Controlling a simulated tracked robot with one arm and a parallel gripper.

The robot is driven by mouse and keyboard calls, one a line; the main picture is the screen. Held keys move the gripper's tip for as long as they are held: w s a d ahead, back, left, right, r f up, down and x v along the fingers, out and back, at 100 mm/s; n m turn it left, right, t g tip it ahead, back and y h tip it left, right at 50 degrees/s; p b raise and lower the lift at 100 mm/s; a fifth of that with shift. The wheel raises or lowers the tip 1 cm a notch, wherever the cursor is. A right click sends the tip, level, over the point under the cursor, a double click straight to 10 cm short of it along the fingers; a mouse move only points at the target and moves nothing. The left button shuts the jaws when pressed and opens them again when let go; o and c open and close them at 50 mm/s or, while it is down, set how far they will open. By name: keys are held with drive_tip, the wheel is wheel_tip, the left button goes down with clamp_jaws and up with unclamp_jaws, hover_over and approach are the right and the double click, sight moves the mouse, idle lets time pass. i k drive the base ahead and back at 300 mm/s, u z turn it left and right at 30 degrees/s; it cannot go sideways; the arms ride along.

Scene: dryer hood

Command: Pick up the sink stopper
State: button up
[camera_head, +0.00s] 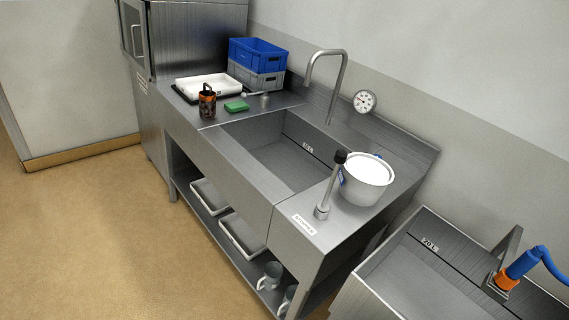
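The sink stopper (329,189) looks to be the upright metal rod with a black knob on top and a wider foot. It stands, slightly tilted in the picture, on the steel counter at the near right end of the sink (270,150). A small white label (304,224) lies beside its foot; its lettering is too small to read surely. The white pot is close to its right, and the knob overlaps the pot's edge in the picture. My gripper is not in view.
A white pot (366,182) and a tall faucet (328,75) stand near the sink. Blue and grey crates (257,54), a white tray (208,85), an orange-black bottle (207,103) and a green sponge (236,106) are at the far end. A second basin (420,270) is right. The left floor is clear.

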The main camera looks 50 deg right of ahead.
sight(340, 155)
drive_tip(key=z, duration=0.45)
drive_tip(key=i, duration=1.25)
drive_tip(key=z, duration=0.9)
